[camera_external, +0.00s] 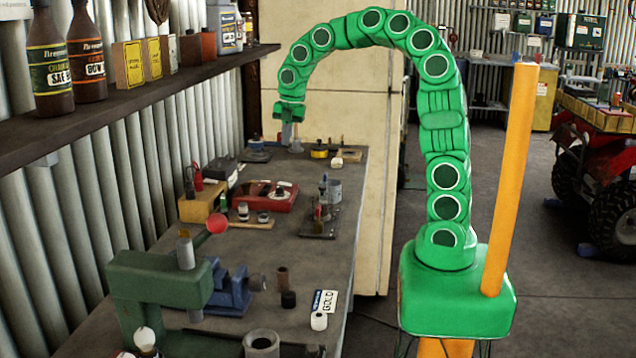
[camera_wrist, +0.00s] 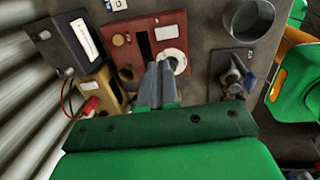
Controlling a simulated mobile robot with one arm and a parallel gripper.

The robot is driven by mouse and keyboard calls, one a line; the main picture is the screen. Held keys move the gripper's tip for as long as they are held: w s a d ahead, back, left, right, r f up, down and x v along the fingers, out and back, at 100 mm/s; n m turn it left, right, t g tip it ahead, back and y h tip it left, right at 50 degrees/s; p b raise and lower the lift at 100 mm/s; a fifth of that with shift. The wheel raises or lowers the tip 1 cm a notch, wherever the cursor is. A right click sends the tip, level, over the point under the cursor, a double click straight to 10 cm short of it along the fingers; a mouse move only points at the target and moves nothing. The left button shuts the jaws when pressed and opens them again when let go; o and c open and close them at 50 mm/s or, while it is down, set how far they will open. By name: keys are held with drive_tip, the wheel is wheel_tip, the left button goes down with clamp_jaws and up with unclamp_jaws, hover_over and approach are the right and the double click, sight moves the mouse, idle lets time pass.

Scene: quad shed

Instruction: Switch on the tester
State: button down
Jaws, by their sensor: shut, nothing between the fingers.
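My gripper (camera_external: 288,132) hangs from the green arm, pointing down above the bench. Its grey fingers (camera_wrist: 160,72) are together and empty. In the wrist view the fingertips overlap the lower edge of a red box (camera_wrist: 119,34), which has a brass knob, a dark slot and a white ring dial. The fingers hide part of it. The red box (camera_external: 251,202) also shows in the external view. Left of it are a dark box with a white panel (camera_wrist: 82,38) and a yellow box (camera_wrist: 92,88) with a red part and wire. No readable label shows which is the tester.
A grey cup (camera_wrist: 236,20) and a dark plate with a small fixture (camera_wrist: 231,72) lie to the right. A green press (camera_external: 155,285) and a blue vise (camera_external: 232,290) stand nearer. A shelf (camera_external: 120,112) of bottles overhangs the left wall.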

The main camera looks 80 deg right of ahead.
sight(282, 183)
drive_tip(key=f, duration=0.4)
drive_tip(key=w+f, duration=0.1)
drive_tip(key=f, duration=0.8)
drive_tip(key=shift+w, duration=0.4)
drive_tip(key=shift+f, duration=0.1)
drive_tip(key=shift+f+g, duration=0.1)
drive_tip(key=shift+g, duration=0.2)
drive_tip(key=shift+s, duration=0.75)
drive_tip(key=shift+r, duration=0.25)
drive_tip(key=shift+r, duration=0.25)
wheel_tip(282, 183, up, 13)
drive_tip(key=s, duration=0.2)
